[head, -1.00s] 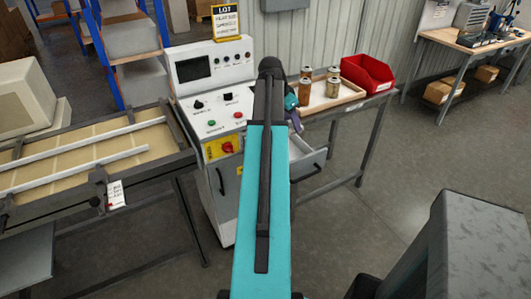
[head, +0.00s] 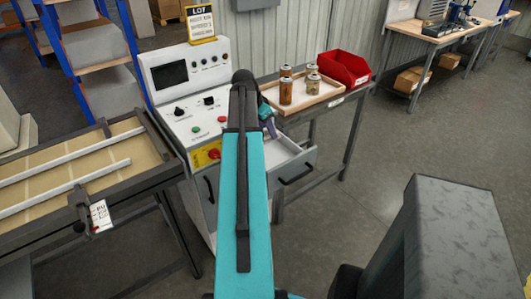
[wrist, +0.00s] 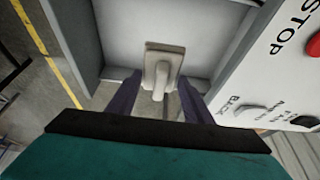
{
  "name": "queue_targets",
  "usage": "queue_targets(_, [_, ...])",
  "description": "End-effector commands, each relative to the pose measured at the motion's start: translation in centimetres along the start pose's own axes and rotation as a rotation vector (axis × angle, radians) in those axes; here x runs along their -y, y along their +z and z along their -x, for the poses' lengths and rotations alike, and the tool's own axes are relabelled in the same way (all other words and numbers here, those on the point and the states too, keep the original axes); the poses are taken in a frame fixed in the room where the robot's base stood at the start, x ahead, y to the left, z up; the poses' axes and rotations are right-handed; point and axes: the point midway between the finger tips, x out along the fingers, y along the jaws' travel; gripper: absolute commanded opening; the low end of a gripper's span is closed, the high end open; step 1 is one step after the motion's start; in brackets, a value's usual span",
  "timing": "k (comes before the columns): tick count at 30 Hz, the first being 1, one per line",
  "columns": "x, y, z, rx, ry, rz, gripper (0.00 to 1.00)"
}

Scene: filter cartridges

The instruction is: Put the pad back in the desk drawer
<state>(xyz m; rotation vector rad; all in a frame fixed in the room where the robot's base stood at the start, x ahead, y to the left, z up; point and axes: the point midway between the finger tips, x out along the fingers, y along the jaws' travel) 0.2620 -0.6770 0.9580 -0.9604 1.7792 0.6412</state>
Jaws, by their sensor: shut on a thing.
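The pad (wrist: 163,62) is a pale beige block with a raised grip, seen in the wrist view between my two dark fingers. My gripper (wrist: 160,98) is shut on it. The desk drawer (head: 297,168) is pulled open at the front of the control desk, with a dark handle on its face. In the head view my gripper (head: 268,122) is by the drawer's back end, partly hidden behind my arm, and the pad cannot be made out there. In the wrist view pale grey panels lie around and behind the pad; its height over the drawer is unclear.
The control desk (head: 183,90) with buttons stands just left of the drawer. A conveyor (head: 70,165) is at left.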

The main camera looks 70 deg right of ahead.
Motion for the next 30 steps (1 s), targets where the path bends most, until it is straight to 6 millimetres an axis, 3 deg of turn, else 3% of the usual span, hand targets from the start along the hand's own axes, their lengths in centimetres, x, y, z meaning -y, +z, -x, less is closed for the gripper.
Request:
queue_targets(15, [0.2,2.4,-4.7,0.000,-0.001,0.006,0.25])
queue_targets(30, [0.2,2.7,-5.3,0.000,-0.002,0.006,0.25])
